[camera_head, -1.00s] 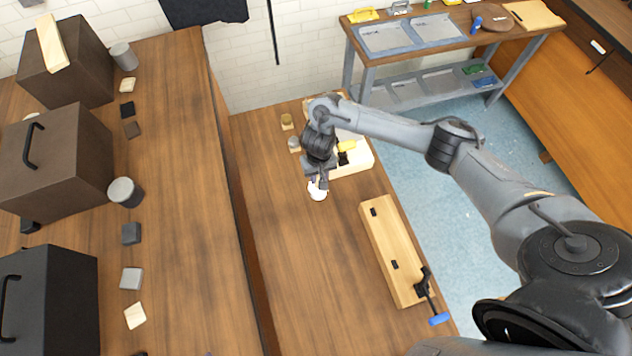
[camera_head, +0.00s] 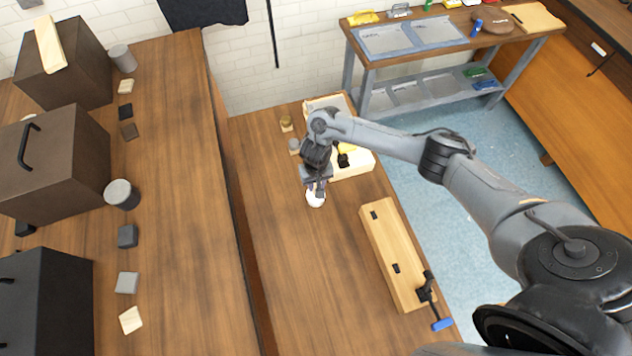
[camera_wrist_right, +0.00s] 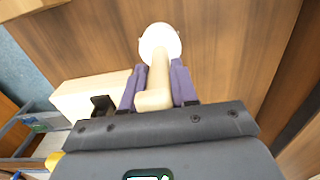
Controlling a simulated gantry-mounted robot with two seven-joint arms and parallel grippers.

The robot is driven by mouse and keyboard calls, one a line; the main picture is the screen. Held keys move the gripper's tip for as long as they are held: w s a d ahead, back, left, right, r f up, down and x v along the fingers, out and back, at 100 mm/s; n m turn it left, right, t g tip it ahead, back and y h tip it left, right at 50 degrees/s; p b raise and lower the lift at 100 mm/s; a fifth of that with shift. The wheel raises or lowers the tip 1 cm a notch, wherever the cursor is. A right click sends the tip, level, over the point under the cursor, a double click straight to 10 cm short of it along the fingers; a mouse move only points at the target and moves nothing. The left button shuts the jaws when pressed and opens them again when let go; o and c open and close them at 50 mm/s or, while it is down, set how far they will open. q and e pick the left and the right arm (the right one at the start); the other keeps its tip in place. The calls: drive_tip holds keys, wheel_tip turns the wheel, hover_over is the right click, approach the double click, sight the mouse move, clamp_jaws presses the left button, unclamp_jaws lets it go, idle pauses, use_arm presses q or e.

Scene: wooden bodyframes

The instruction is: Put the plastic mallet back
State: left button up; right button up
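The plastic mallet has a round white head (camera_head: 316,197) and a cream handle. Whether the head touches the bench cannot be told. My left gripper is in no view.
A cream box (camera_head: 362,163) with yellow and black items stands behind the gripper. A long wooden block (camera_head: 388,250) with a blue-handled clamp (camera_head: 442,324) lies to the right. Small jars (camera_head: 286,121) stand at the back left. The bench's front left (camera_head: 290,270) is clear.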

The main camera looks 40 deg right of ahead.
drive_tip(key=o, duration=0.5)
drive_tip(key=shift+c, duration=0.2)
